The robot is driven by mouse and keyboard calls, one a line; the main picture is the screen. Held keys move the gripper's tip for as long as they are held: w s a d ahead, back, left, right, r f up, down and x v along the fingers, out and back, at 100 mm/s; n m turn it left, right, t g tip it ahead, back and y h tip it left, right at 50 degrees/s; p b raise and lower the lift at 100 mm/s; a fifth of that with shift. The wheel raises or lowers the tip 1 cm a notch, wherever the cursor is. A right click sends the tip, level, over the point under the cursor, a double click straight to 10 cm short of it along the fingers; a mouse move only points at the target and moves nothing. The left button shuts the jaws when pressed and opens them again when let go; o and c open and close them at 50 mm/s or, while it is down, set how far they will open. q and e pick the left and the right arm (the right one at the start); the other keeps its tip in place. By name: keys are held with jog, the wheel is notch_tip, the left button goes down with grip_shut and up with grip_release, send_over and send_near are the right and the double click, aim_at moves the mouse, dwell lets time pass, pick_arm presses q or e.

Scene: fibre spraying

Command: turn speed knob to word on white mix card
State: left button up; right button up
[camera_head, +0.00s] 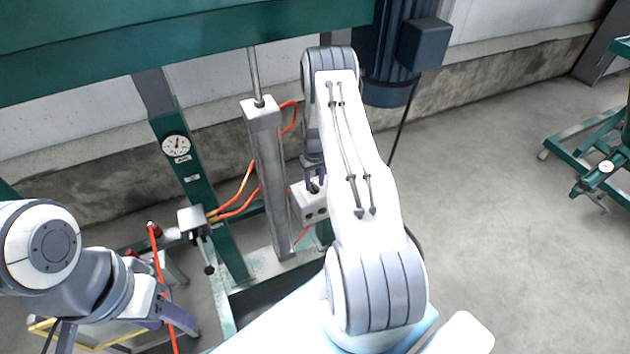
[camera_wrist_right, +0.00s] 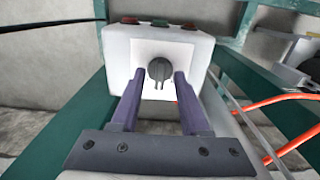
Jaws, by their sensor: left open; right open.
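The dark round knob (camera_wrist_right: 159,70) sits on a white plate on the front of the white control box (camera_wrist_right: 117,60) in the right wrist view. My right gripper (camera_wrist_right: 160,76) is open, with one purple finger on each side of the knob and visible gaps to it. In the head view the box (camera_head: 309,206) is partly hidden by my right arm, and the knob cannot be made out. My left gripper (camera_head: 172,318) is open at the lower left, away from the box. I cannot identify a white mix card or read any word.
Red and green buttons (camera_wrist_right: 159,22) top the box. A green frame (camera_head: 225,250), a grey cylinder (camera_head: 264,170) and orange hoses (camera_head: 240,195) stand close to my right arm. A gauge (camera_head: 176,146) is on the green post. Open floor (camera_head: 480,200) lies to the right.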

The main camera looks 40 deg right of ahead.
jog(key=shift+f, duration=0.15)
grip_shut()
